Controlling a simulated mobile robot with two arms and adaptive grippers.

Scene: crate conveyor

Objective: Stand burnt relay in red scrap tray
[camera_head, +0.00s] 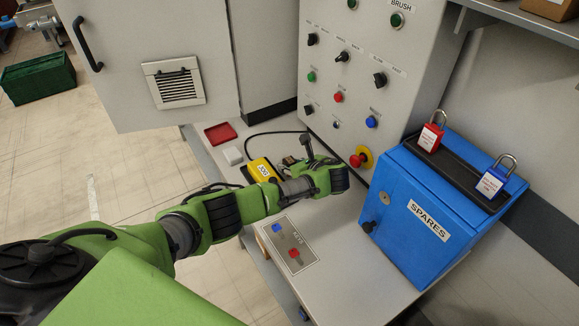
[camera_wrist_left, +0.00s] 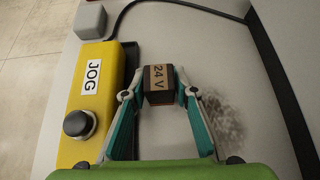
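The red scrap tray (camera_head: 220,134) lies on the grey bench near its back left in the head view; it looks empty. My left gripper (camera_head: 292,163) is low over the bench, right of the yellow JOG box. In the left wrist view, the two fingers of my left gripper (camera_wrist_left: 160,82) close on both sides of a dark brown relay (camera_wrist_left: 158,97) with a tan "24 V" label. I cannot tell whether the relay touches the bench. A dark soot smudge is on the bench right of it. My right gripper is out of view.
The yellow JOG box (camera_head: 257,166) and a small grey block (camera_head: 233,156) stand between the gripper and the tray. A black cable (camera_head: 262,134) curves behind. The control panel (camera_head: 330,75) rises at the back, and the blue SPARES box (camera_head: 400,230) stands right.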

